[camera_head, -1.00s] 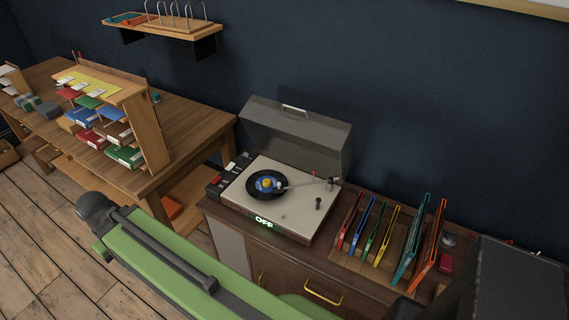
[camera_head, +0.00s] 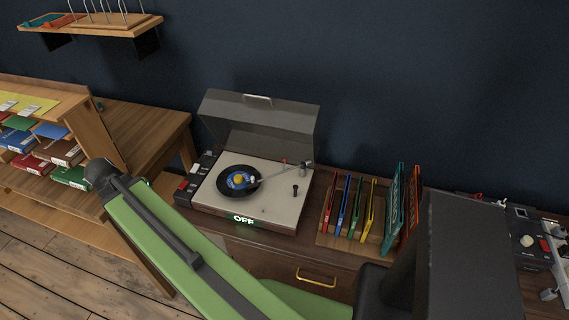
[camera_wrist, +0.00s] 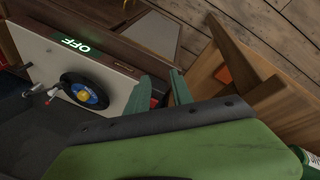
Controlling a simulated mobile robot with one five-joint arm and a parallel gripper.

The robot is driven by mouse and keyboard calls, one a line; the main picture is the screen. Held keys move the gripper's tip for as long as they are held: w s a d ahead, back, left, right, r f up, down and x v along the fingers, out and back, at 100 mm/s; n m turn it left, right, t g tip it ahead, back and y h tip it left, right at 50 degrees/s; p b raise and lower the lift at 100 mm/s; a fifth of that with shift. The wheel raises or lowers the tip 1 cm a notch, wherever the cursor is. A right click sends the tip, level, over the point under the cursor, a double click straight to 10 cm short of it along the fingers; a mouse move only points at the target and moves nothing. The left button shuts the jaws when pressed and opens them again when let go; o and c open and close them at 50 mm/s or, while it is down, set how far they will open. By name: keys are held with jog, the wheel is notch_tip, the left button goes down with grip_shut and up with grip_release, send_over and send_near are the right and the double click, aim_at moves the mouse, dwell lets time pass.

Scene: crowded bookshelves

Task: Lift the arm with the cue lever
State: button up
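The record player (camera_head: 265,205) stands on a dark wooden cabinet, its grey lid (camera_head: 260,120) raised and its front sign (camera_head: 243,220) reading OFF. A black record with a blue and yellow label (camera_head: 238,182) lies on it, also in the wrist view (camera_wrist: 85,92). The tonearm (camera_head: 280,174) reaches over the record; whether its tip touches is too small to tell. A small red-tipped part (camera_head: 284,161) shows near its base, and a black knob (camera_head: 295,190) in front; which is the cue lever is unclear. My gripper's green fingers (camera_wrist: 162,86) are apart and empty, beside the player's control end.
Colored record sleeves (camera_head: 360,208) stand in a wooden rack right of the player. A desk with a book shelf (camera_head: 100,140) is at left. A wall shelf (camera_head: 90,28) hangs above. A dark device with knobs (camera_head: 530,240) is at far right.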

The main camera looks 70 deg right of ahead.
jog(key=s+d+m+g+h+b, duration=0.1)
jog(key=s+d+m, duration=0.35)
jog(key=d, duration=0.55)
jog(key=s+d+m+g+h, duration=0.1)
jog(key=s+d+m, duration=0.4)
jog(key=d, duration=0.5)
jog(key=m+g+h+b, duration=0.2)
jog(key=m+g, duration=0.1)
jog(key=m, duration=0.2)
send_near(285, 161)
jog(key=b+x, duration=0.7)
jog(key=w+b+x, duration=0.1)
jog(key=b+x, duration=0.2)
jog(key=b, duration=0.1)
jog(key=shift+s+d+f, duration=0.1)
jog(key=shift+s+f, duration=0.05)
jog(key=shift+f, duration=0.35)
jog(key=shift+s+d+f, duration=0.15)
jog(key=shift+s+d, duration=0.05)
jog(key=shift+d, duration=0.05)
jog(key=shift+c, duration=0.2)
grip_shut()
